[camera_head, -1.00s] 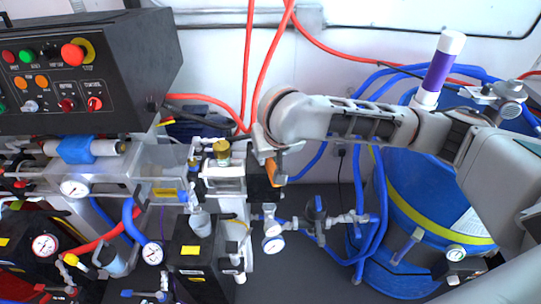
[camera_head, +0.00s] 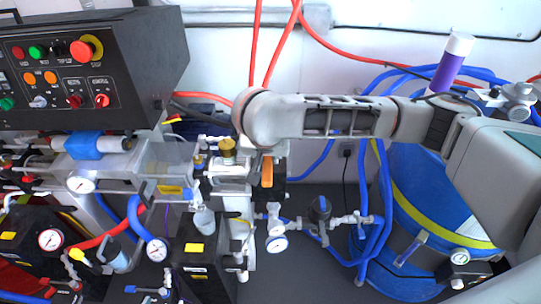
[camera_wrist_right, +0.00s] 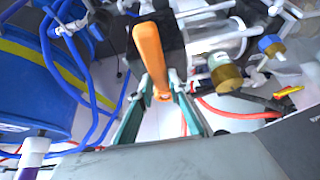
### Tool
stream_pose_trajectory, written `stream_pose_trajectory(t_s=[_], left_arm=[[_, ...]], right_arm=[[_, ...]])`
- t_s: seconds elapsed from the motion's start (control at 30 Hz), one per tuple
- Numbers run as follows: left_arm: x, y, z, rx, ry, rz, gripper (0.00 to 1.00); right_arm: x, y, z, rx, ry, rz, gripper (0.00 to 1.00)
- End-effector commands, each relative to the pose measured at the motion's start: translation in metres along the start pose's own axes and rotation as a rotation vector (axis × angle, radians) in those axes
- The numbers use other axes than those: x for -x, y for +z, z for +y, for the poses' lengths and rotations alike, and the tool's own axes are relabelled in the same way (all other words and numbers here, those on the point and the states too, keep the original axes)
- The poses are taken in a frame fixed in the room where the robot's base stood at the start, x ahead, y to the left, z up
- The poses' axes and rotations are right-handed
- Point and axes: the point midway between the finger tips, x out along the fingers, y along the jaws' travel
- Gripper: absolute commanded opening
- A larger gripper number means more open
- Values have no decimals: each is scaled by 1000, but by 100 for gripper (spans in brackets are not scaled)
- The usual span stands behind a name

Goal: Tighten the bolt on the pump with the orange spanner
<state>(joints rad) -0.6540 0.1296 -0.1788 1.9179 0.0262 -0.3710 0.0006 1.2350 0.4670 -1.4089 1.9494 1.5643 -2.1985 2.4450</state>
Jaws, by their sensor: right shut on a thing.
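The orange spanner (camera_head: 267,170) hangs below the wrist of my right arm in the head view, at the right side of the pump (camera_head: 232,170), a metal body with a brass cap. My right gripper (camera_wrist_right: 160,88) is shut on the orange spanner (camera_wrist_right: 150,52) in the right wrist view. The handle points away from the gripper. In the head view my wrist hides most of this gripper. I cannot make out the bolt, nor whether the spanner touches it. My left gripper is not in view.
A black control panel (camera_head: 85,70) overhangs at the left. A blue drum (camera_head: 410,215) with hoses stands at the right. Pipes with a gauge (camera_head: 276,244) run low between pump and drum. Red hoses (camera_head: 257,50) hang behind my arm. Some floor (camera_head: 320,275) is bare.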

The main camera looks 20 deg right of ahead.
Motion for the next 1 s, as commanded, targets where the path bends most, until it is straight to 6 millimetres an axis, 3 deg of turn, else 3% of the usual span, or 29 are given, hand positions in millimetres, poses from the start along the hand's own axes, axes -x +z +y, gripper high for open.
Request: stream_pose_trajectory(t_s=[1.0], left_arm=[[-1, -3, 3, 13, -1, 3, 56]], right_arm=[[0, -2, -14, -176, 94, 1, 0]])
